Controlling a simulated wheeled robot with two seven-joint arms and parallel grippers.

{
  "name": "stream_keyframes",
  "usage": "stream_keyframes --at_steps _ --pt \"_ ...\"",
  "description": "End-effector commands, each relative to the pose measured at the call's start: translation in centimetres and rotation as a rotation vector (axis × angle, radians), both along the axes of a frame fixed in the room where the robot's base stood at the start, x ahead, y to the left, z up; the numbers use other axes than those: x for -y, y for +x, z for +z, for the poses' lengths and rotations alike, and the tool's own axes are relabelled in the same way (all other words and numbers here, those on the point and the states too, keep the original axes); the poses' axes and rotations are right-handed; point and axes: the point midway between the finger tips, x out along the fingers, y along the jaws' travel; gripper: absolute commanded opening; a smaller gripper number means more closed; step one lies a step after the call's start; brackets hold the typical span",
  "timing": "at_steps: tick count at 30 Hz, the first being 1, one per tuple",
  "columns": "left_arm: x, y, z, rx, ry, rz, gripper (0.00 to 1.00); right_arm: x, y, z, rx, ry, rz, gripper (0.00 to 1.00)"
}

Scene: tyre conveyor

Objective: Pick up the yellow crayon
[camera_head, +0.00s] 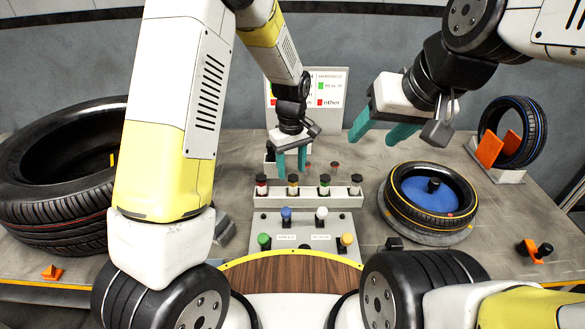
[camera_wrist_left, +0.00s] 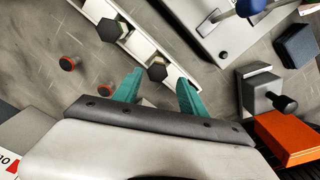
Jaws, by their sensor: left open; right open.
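A white rack (camera_head: 340,201) in the middle of the table holds several black-capped crayons upright. The yellow crayon (camera_head: 293,189) appears to be the second from the left; its colour band is small. My left gripper (camera_head: 290,175) is open, its teal fingers pointing down close above and behind that crayon. In the left wrist view a black hexagonal cap (camera_wrist_left: 157,72) shows between or just below the open fingertips (camera_wrist_left: 160,84); contact cannot be told and its colour is mostly hidden. My right gripper (camera_head: 378,136) is open and empty, in the air to the right behind the rack.
A button panel (camera_head: 270,225) stands in front of the rack. A tyre on a blue hub (camera_head: 432,190) lies to the right, a large tyre (camera_head: 50,170) to the left. Two small red-topped pegs (camera_head: 334,166) stand behind the rack. A sign (camera_head: 330,88) is at the back.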

Motion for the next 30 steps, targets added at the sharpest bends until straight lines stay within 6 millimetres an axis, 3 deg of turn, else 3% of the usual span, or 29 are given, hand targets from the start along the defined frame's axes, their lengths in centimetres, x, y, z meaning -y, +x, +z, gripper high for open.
stream_keyframes --at_steps 13,23,24,30 --pt "0.4 0.2 -6.0 -0.004 0.001 0.0 0.49 0.0 0.0 0.0 0.0 0.0 0.0 0.55" --pt "0.4 0.2 -6.9 -0.001 -0.001 -0.001 0.49 0.0 0.0 0.0 0.0 0.0 0.0 0.55" --pt "0.4 0.2 -6.9 -0.001 -0.001 -0.001 0.47 0.0 0.0 0.0 0.0 0.0 0.0 0.55" --pt "0.4 0.2 -6.9 -0.001 -0.001 -0.001 0.08 0.0 0.0 0.0 0.0 0.0 0.0 0.55"
